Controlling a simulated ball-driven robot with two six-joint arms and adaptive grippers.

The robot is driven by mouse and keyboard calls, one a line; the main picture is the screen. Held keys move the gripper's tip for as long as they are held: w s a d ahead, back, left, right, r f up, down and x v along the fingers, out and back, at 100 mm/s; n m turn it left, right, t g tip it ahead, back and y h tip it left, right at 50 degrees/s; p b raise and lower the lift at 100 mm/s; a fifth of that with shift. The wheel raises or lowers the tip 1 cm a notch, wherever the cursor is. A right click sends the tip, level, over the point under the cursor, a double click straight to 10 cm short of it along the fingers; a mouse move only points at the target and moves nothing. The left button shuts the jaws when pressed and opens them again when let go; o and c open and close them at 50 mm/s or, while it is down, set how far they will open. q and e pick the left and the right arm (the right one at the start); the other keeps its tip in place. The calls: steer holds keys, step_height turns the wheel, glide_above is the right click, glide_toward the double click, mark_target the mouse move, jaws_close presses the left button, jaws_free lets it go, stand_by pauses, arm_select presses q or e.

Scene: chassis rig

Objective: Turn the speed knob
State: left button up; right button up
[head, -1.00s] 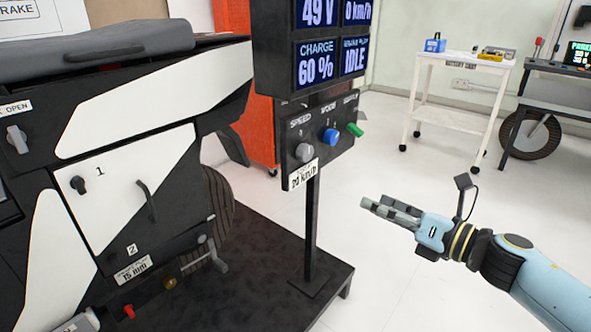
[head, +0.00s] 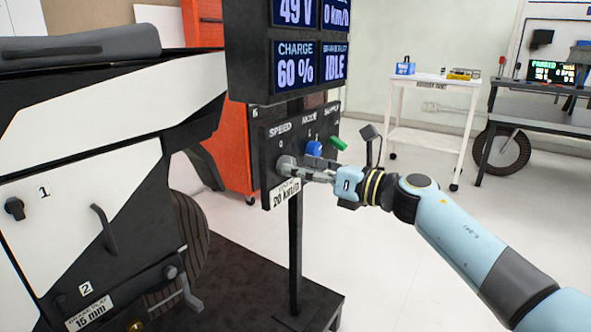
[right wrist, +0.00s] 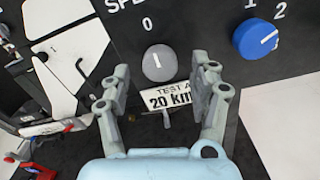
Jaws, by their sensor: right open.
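The grey speed knob (head: 285,164) is on the dark control panel under the display, below the label SPEED. In the right wrist view the knob (right wrist: 158,63) shows whole, its white mark upright below a 0. My right gripper (head: 300,171) is at the panel, its fingers overlapping the knob's right side in the head view. In the right wrist view the gripper (right wrist: 161,90) is open, its fingers to either side and a little below the knob. I cannot tell whether they touch it. The left gripper is not in view.
A blue mode knob (head: 314,149) and a green switch (head: 338,143) sit right of the speed knob. A label (head: 286,195) reading 20 km/h hangs below. The display (head: 310,64) reads 60 % and IDLE. A black-and-white vehicle (head: 90,150) stands left. A white cart (head: 425,110) stands behind.

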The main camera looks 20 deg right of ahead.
steer(key=shift+x, duration=1)
steer(key=shift+c, duration=0.2)
steer(key=c, duration=1.1)
